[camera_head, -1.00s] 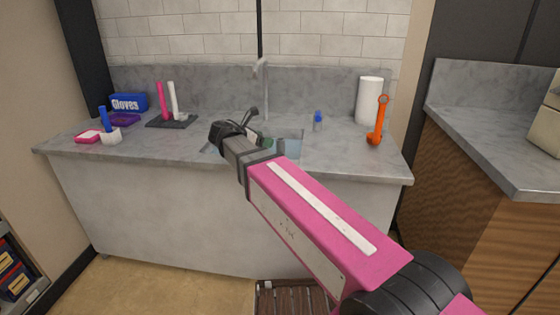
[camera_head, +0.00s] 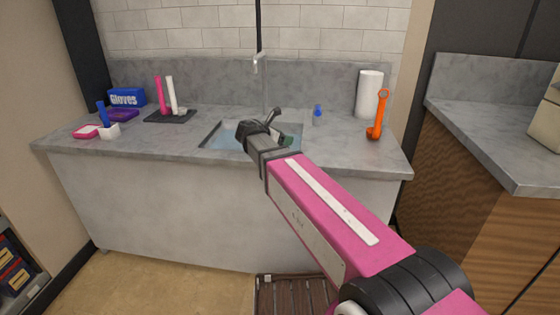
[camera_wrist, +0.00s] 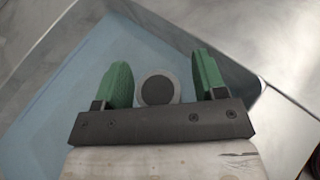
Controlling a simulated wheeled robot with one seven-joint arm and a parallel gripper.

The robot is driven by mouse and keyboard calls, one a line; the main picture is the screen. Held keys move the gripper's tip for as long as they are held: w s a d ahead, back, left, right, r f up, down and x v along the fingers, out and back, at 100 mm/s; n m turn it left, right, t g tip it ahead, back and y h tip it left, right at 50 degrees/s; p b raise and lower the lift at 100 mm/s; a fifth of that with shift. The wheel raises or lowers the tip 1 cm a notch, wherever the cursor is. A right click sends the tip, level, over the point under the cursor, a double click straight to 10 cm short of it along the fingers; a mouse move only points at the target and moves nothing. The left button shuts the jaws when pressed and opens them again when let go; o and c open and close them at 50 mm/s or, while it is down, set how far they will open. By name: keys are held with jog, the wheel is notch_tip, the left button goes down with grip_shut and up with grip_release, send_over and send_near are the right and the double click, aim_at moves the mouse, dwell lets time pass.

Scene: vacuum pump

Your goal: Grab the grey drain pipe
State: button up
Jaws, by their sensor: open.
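The grey drain pipe (camera_wrist: 158,88) shows end-on in the wrist view as a round dark disc with a lighter grey rim. It stands in the sink basin (camera_wrist: 60,105), which has a pale blue floor. My gripper (camera_wrist: 160,80) is open, with its green fingers on either side of the pipe and a small gap on each side. In the head view my gripper (camera_head: 284,141) is over the sink (camera_head: 222,134), and the pipe is hidden there. I cannot tell how far down the fingers reach along the pipe.
A faucet (camera_head: 262,85) rises behind the sink. A blue glove box (camera_head: 126,98) and a dark rack (camera_head: 168,117) are left.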

jog(key=shift+w+d, duration=0.1)
jog(key=shift+d, duration=0.05)
jog(key=shift+c, duration=0.4)
grip_shut()
jog(key=shift+r, duration=0.1)
